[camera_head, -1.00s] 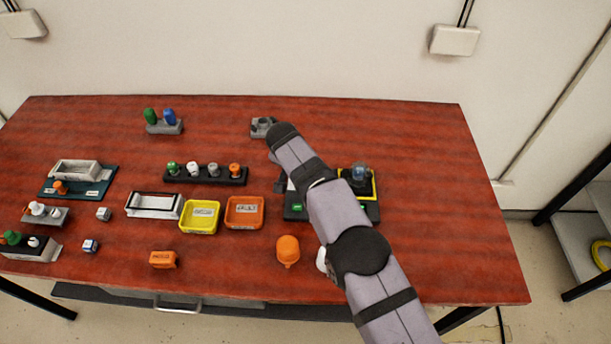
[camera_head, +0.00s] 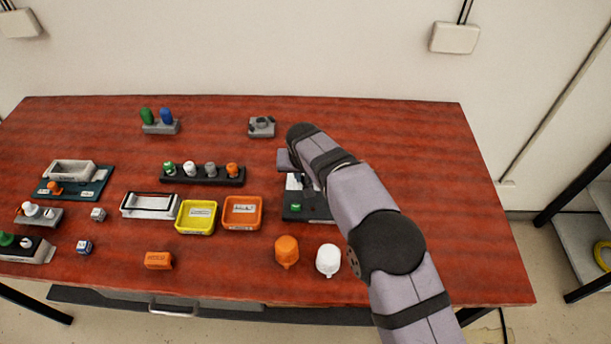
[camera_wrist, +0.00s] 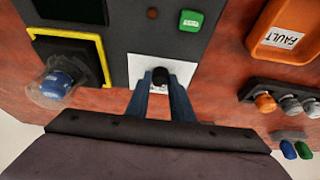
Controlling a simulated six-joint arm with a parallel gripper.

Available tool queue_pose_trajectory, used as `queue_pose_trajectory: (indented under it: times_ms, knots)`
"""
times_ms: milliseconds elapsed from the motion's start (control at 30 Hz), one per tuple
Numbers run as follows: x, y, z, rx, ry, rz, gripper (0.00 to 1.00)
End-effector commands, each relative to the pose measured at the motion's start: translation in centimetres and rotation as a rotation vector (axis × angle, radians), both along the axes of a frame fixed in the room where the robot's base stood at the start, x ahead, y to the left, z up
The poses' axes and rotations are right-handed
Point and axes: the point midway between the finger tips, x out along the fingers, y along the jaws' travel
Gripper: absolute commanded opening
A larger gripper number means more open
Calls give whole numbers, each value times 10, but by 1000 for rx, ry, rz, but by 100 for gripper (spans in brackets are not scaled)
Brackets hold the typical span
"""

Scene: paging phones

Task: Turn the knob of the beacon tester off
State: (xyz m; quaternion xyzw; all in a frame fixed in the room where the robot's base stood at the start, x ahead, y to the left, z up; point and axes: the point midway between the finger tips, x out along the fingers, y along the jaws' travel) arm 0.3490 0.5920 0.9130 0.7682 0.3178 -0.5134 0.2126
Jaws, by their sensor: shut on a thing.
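The beacon tester is a dark grey panel (camera_head: 293,214), partly hidden by my arm in the head view. In the wrist view its panel (camera_wrist: 130,38) shows a white plate (camera_wrist: 140,68), a green labelled block (camera_wrist: 191,20) and a yellow-framed black square (camera_wrist: 75,52). A small black knob (camera_wrist: 160,73) stands on the white plate. My gripper (camera_wrist: 160,87) has its two fingers closed on the knob from either side. The knob's pointing direction cannot be made out. A blue beacon under a clear dome (camera_wrist: 55,84) stands at the yellow-framed square.
An orange tray (camera_head: 258,226) and a yellow tray (camera_head: 185,228) stand left of the tester. An orange beacon (camera_head: 287,250) and a white beacon (camera_head: 328,260) stand in front. A rack of small beacons (camera_head: 203,181) lies farther left. The table's right side is clear.

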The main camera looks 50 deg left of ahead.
Motion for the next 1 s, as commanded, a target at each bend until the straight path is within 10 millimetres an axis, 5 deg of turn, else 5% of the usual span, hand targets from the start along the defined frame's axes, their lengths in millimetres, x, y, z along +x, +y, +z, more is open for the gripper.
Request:
queue_pose_trajectory:
  times_ms: [467, 500, 567, 1000]
  knots:
    - [1, 0, 1, 2, -1, 17, 0]
    - [1, 0, 1, 2, -1, 17, 28]
    - [1, 0, 1, 2, -1, 17, 39]
    - [-1, -1, 5, 1, 0, 17, 39]
